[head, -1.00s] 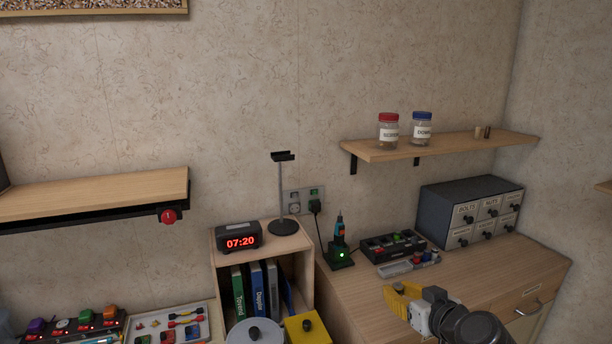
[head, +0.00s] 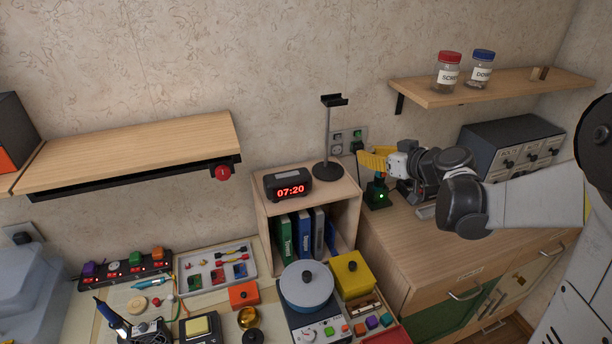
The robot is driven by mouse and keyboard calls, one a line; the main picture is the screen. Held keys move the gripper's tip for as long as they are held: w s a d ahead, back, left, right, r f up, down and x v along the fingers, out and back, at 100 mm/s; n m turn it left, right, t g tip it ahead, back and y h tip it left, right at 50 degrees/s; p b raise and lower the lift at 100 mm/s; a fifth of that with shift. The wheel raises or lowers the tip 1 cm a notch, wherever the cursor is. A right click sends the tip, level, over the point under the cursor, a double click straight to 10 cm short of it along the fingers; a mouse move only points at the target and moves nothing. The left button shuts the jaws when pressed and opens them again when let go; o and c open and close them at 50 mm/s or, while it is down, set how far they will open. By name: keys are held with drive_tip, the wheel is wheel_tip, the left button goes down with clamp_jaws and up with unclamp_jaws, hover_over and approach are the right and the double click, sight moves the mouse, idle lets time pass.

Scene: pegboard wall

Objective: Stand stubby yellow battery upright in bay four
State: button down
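I cannot make out the stubby yellow battery for certain. My gripper (head: 372,161) has yellow fingers and is seen side-on above the right cabinet, in front of the wall socket and over a small green-lit stand. I cannot tell whether it is open or holds anything. A dark tray-like unit (head: 408,192) on the cabinet is mostly hidden behind my gripper and arm; its bays cannot be read. A black strip (head: 122,267) with red lights and purple, white, green and orange pieces lies on the left bench.
A clock (head: 288,184) and a headphone stand (head: 327,168) stand on the shelf box left of my gripper. A grey drawer unit (head: 510,147) stands behind my arm. A wall shelf (head: 490,88) with two jars is above. The cabinet front top is clear.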

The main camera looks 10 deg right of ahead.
drive_tip(key=b, duration=0.3)
hover_over(330, 190)
wheel_tip(330, 190, down, 6)
drive_tip(key=shift+d+r, duration=0.1)
drive_tip(key=shift+d, duration=0.05)
drive_tip(key=shift+f+b, duration=0.55)
drive_tip(key=shift+f, duration=1.45)
drive_tip(key=shift+f, duration=0.15)
drive_tip(key=c, duration=1.3)
unclamp_jaws()
